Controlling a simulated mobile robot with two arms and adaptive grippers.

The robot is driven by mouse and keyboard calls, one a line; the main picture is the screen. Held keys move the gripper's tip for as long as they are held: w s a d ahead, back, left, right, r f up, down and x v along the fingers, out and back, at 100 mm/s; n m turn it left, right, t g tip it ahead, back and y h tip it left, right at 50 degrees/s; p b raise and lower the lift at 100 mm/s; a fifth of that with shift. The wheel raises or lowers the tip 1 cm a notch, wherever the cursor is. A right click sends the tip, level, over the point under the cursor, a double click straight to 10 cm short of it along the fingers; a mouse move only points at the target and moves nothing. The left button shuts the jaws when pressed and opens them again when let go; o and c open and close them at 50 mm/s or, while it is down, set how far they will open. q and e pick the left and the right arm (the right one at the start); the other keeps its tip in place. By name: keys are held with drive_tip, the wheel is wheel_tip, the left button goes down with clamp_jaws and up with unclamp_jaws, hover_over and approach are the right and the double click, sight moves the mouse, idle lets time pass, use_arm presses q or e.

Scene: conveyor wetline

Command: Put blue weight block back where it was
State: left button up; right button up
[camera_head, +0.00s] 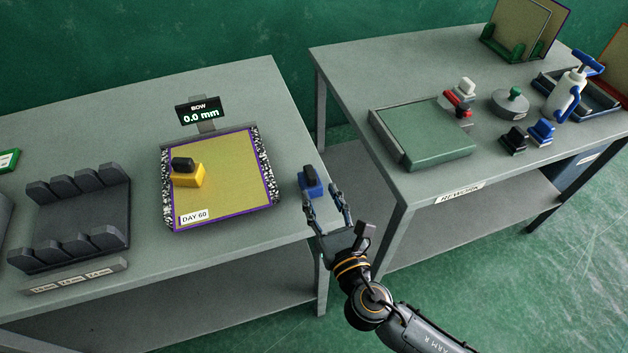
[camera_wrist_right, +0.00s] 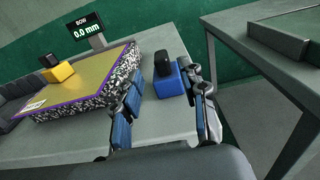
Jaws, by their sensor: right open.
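A blue weight block (camera_head: 315,191) with a black handle stands upright near the right edge of the left table. It also shows in the right wrist view (camera_wrist_right: 166,84). My right gripper (camera_head: 322,200) is open, and its fingers reach toward the block from the front. In the right wrist view the block appears between the two fingers of the gripper (camera_wrist_right: 165,72), with visible space at its sides. Whether a finger touches it is unclear. My left gripper is not in view.
A yellow block (camera_head: 188,180) sits on the purple-edged panel (camera_head: 235,185), below a display (camera_head: 199,109) reading 0.0 mm. A dark slotted rack (camera_head: 80,215) is at left. The rework table (camera_head: 410,65) holds a green plate, a bottle and several small items. A gap separates the tables.

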drive_tip(key=shift+b+v, duration=0.3)
drive_tip(key=shift+v, duration=1.85)
